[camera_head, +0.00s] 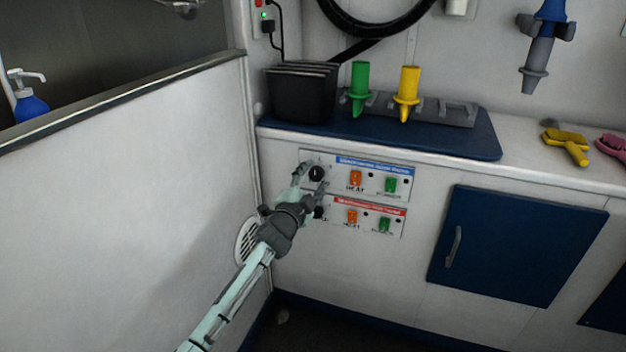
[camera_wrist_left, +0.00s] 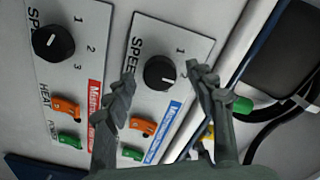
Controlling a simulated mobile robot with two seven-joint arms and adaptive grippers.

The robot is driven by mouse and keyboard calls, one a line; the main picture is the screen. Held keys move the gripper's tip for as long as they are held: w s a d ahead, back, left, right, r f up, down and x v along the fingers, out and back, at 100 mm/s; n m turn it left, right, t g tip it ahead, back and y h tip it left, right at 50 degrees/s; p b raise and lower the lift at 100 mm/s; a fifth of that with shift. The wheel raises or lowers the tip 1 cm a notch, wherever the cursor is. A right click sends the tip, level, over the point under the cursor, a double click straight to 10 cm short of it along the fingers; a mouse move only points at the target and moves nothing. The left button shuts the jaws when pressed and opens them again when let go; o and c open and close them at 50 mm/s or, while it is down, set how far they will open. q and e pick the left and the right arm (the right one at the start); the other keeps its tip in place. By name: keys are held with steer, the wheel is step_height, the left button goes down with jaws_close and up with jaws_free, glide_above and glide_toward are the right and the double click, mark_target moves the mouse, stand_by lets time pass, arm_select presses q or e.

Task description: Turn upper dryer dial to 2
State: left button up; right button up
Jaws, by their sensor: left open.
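The upper dryer panel (camera_head: 376,179) has a blue label strip, an orange HEAT switch, a green switch and a black SPEED dial (camera_head: 316,173). In the left wrist view this dial (camera_wrist_left: 160,73) sits between my finger ends, with clear gaps at both sides. The 1 shows; the finger at right partly covers the other numbers. I cannot read the dial's pointer for sure. My left gripper (camera_head: 311,179) is open in front of the dial, and it also shows in the left wrist view (camera_wrist_left: 163,76). My right gripper is not in view.
The lower panel (camera_head: 366,218) has a red label and its own dial (camera_wrist_left: 53,42), close below. The counter above holds a black bin (camera_head: 302,92), a green nozzle (camera_head: 359,88) and a yellow nozzle (camera_head: 407,92). A white partition (camera_head: 130,200) stands close at left.

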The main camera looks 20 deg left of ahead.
arm_select(q)
steer(key=s, duration=1.2)
steer(key=shift+a, duration=0.2)
steer(key=s+a+f+n+g+y+p, duration=0.25)
steer(key=s+f+n+g, duration=0.2)
steer(key=s+f, duration=0.35)
steer(key=s+f+n+g, duration=0.2)
steer(key=s+f+g, duration=0.1)
steer(key=s, duration=0.5)
steer(key=s+f+n+g+p, duration=0.1)
steer(key=s+f+g, duration=0.3)
steer(key=s, duration=0.5)
steer(key=s+a+f+n+g+p, duration=0.1)
steer(key=s+f+n+g, duration=0.2)
steer(key=s+f, duration=0.4)
steer(key=shift+s, duration=0.85)
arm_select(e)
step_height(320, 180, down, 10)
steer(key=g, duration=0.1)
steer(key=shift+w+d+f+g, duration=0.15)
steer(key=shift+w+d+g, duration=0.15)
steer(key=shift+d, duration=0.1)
arm_select(q)
steer(key=shift+f+g+h, duration=0.1)
steer(key=shift+g+h, duration=0.15)
